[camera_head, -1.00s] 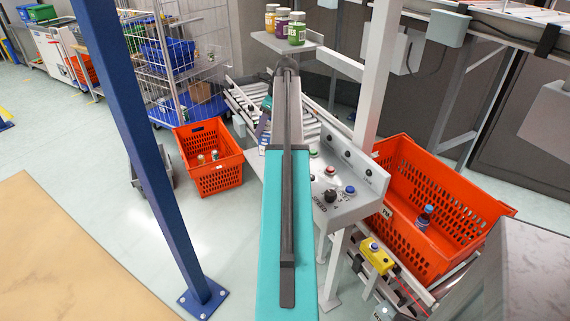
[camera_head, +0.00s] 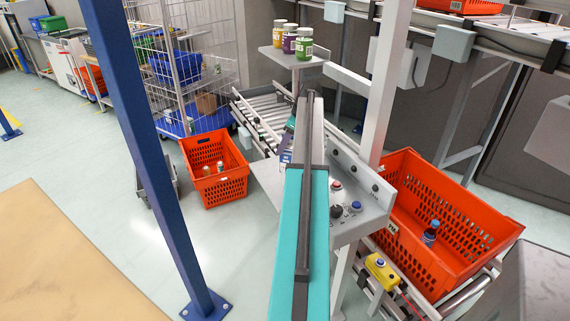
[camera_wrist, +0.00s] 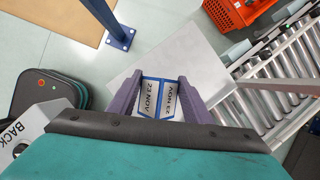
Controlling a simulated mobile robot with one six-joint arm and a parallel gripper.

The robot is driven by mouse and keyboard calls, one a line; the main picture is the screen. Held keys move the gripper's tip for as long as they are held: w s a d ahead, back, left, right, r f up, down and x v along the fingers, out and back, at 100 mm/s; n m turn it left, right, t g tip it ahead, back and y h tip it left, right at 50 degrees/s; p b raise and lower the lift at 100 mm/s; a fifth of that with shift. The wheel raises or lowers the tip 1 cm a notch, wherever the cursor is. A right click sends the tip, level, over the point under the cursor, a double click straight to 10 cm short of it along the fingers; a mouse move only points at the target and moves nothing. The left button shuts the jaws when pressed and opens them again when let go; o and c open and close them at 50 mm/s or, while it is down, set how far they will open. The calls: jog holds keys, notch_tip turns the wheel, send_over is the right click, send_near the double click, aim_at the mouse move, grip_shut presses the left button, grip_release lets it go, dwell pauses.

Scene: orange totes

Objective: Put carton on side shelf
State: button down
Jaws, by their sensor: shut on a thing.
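The carton (camera_wrist: 148,103) shows in the wrist view as a white, blue-edged box with printed dates, between the purple fingers of my gripper (camera_wrist: 157,88). My gripper is shut on it. In the head view my own arm hides most of the gripper and the carton; only a bit of purple shows beside the arm. A small grey shelf (camera_head: 276,54) at top centre holds three jars (camera_head: 289,41). A flat grey surface (camera_wrist: 180,57) lies beneath the carton in the wrist view; I cannot tell the gap between them.
An orange tote (camera_head: 217,183) with small items stands on the floor at left. A larger orange tote (camera_head: 470,232) holding a bottle (camera_head: 431,233) is at right. A blue post (camera_head: 150,150) stands left of my arm. A roller conveyor (camera_wrist: 283,70) runs nearby. Buttons line the console (camera_head: 366,212).

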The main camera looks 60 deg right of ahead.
aim_at(285, 160)
jog(key=shift+f+p, duration=0.35)
jog(key=shift+f, duration=1.7)
jog(key=shift+f+p, duration=0.4)
jog(key=shift+f, duration=1.5)
jog(key=c, duration=0.9)
grip_release()
jog(key=shift+f, duration=0.15)
jog(key=shift+r, duration=0.2)
jog(key=shift+b+v, duration=0.8)
jog(key=shift+v, duration=2.95)
jog(key=shift+w, duration=0.1)
